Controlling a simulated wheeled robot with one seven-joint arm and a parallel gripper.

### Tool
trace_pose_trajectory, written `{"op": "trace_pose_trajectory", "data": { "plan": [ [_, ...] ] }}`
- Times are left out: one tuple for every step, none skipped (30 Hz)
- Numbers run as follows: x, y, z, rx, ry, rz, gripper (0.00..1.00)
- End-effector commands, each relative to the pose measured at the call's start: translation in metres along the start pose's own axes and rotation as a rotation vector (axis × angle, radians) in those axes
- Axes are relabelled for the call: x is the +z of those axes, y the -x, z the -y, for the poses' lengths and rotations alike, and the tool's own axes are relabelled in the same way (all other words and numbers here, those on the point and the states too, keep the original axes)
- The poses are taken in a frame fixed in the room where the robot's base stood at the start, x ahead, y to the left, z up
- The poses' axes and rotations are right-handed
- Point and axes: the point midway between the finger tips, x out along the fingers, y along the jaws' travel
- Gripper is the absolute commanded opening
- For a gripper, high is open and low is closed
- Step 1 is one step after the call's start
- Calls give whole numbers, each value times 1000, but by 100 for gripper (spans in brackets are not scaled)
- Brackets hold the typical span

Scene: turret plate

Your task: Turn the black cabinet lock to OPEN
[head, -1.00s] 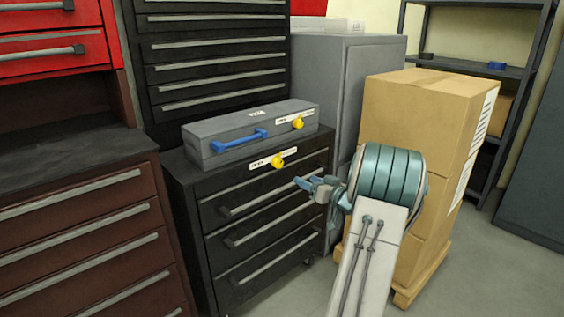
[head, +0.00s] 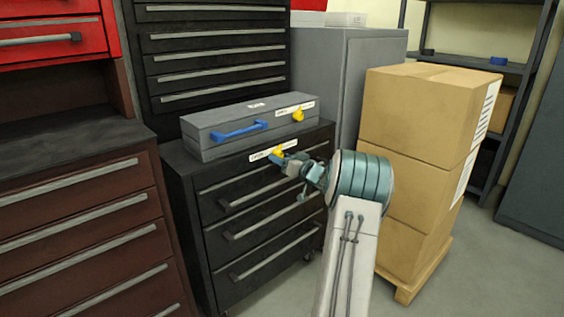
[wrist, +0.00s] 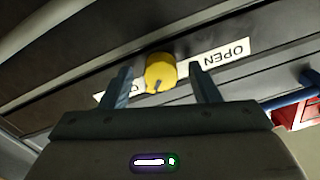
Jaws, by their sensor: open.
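The black cabinet (head: 187,205) stands in the middle of the head view. Its yellow lock knob (head: 277,151) sits on a white label (head: 259,155) at the top of the front face. In the wrist view the knob (wrist: 160,72) lies between and just beyond the two fingers, and the word OPEN on the label (wrist: 228,54) reads upside down to its right. The other end of the label is partly hidden by the knob and a finger. My gripper (wrist: 160,88) is open and empty, with one finger on each side of the knob; I cannot tell whether they touch it.
A grey toolbox (head: 210,138) with a blue handle (head: 240,129) and its own yellow knob (head: 298,115) lies on the cabinet top. Stacked cardboard boxes (head: 405,170) on a pallet stand right of my arm. A brown drawer cabinet (head: 80,215) stands at left.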

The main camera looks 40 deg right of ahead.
Motion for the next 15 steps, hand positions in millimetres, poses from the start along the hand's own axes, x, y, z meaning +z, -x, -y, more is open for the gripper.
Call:
{"op": "trace_pose_trajectory", "data": {
  "plan": [
    [0,-2,0,0,1,0,56],
    [0,-3,0,0,1,0,56],
    [0,-3,0,0,0,0,56],
    [0,-3,0,0,0,0,56],
    [0,-3,0,0,0,0,56],
    [0,-3,0,0,0,0,56],
    [0,-3,0,0,0,0,56],
    [0,-3,0,0,0,0,56],
    [0,-3,0,0,0,0,56],
    [0,-3,0,0,0,0,47],
    [0,-3,1,0,0,0,39],
    [0,-3,1,0,0,0,28],
    [0,-3,1,0,0,0,20],
    [0,-3,1,0,0,0,11],
    [0,-3,1,0,0,0,11]
  ]
}}
